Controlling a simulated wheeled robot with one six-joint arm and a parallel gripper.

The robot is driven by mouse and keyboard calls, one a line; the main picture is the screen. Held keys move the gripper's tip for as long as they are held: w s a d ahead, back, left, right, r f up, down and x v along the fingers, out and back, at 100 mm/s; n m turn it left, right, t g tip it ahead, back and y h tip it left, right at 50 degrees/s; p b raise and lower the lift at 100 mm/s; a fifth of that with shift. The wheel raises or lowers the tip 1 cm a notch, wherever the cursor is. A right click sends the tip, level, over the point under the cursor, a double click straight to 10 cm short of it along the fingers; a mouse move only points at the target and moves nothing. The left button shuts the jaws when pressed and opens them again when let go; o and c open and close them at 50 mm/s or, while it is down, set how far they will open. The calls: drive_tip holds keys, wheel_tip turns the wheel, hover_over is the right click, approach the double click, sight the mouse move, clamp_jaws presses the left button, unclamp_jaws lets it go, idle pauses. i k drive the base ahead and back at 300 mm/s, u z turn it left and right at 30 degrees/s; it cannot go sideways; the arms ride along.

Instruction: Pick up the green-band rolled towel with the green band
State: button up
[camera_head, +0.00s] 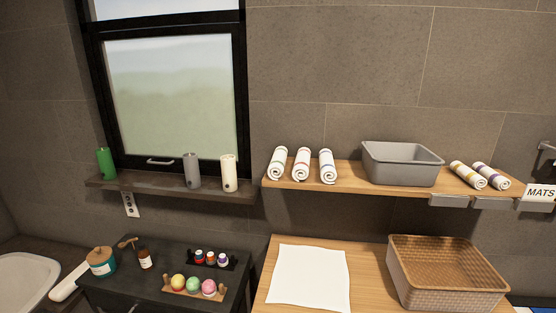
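The middle rolled towel (302,164) has a reddish band. The third rolled towel (327,167) has a bluish band. My gripper is not in view.
A grey bin (402,171) stands on the wooden shelf (349,178). Below are a wicker basket (447,288) and a white cloth (308,277) on a wooden counter (365,293). Candles line the dark windowsill (150,186). A dark table (150,285) holds jars and colored balls.

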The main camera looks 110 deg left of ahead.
sight(277, 166)
drive_tip(key=u, duration=0.7)
drive_tip(key=i, duration=0.4)
drive_tip(key=u, duration=4.6)
drive_tip(key=i, duration=2.45)
drive_tip(key=z, duration=2.5)
